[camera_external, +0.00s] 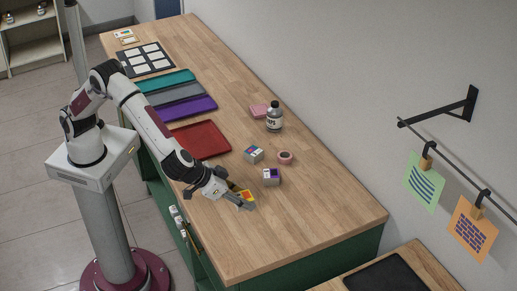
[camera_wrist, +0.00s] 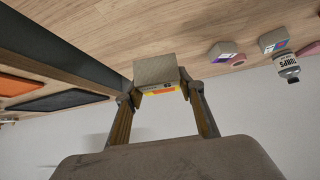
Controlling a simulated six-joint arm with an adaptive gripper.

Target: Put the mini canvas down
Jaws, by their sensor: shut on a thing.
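The mini canvas (camera_external: 247,197) is a small block with a pale plain side and a yellow and orange-red face. My gripper (camera_external: 241,198) is shut on it, low over the front part of the wooden table (camera_external: 310,215). In the wrist view the canvas (camera_wrist: 157,71) sits between the two fingertips of my gripper (camera_wrist: 160,92), its pale side showing. I cannot tell whether it touches the table top.
Two small patterned blocks (camera_external: 271,177) (camera_external: 253,154), a pink tape roll (camera_external: 285,157), a labelled bottle (camera_external: 274,117) and a pink block (camera_external: 259,111) stand beyond my gripper. A red tray (camera_external: 202,139) lies behind it. The table's near right end is clear.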

